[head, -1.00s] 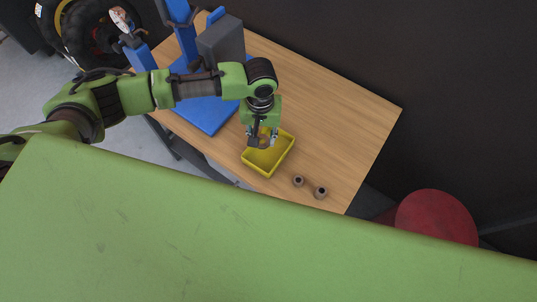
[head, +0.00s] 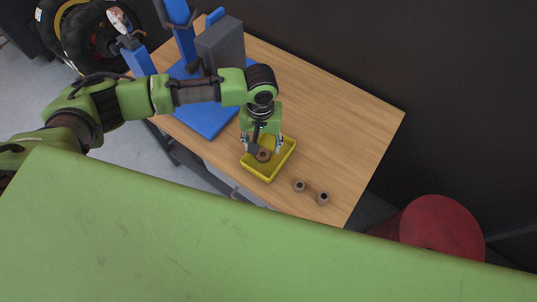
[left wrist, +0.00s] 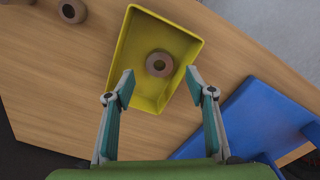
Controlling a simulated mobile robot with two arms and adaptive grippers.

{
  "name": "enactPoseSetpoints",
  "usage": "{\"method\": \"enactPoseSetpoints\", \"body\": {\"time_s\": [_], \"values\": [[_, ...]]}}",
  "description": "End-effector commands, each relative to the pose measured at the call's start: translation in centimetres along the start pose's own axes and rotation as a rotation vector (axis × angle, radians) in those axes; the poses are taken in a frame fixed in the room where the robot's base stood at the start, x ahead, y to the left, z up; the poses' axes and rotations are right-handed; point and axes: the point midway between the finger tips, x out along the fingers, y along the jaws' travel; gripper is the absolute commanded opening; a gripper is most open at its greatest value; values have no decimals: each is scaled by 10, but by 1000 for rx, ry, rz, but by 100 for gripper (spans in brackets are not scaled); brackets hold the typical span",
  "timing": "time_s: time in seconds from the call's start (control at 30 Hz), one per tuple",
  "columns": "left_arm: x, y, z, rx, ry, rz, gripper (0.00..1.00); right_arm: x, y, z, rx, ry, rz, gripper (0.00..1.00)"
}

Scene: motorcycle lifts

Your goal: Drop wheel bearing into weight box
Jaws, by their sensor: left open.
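The yellow weight box (head: 284,158) sits on the wooden table, and it fills the upper middle of the left wrist view (left wrist: 196,44). A brown ring-shaped wheel bearing (head: 263,156) is inside the box. In the left wrist view the bearing (left wrist: 159,64) appears on the box floor, beyond the fingertips and apart from them. My left gripper (head: 264,146) is over the box, pointing down. Its fingers (left wrist: 160,88) are spread wide and empty. My right gripper is not in view.
Two more brown bearings (head: 299,186) (head: 323,198) stand on the wooden table (head: 335,120) near its front edge. A blue stand (head: 208,118) with a grey block (head: 221,42) is behind left. A red drum (head: 440,228) is beyond the table's right side.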

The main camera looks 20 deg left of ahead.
Motion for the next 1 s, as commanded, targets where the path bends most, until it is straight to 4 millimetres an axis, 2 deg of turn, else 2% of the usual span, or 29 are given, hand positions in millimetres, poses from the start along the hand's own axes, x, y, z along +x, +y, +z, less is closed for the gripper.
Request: {"method": "enactPoseSetpoints", "body": {"time_s": [0.17,0.4,0.6,0.77,1.0], "values": [[-22,0,-1,0,3,3,50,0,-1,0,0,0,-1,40],[-74,1,-1,0,4,4,50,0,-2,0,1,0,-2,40],[-106,0,-1,1,3,2,50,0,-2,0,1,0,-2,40],[-118,0,0,0,1,0,50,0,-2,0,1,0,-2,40],[-119,0,0,0,1,1,50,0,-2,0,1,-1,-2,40]]}}
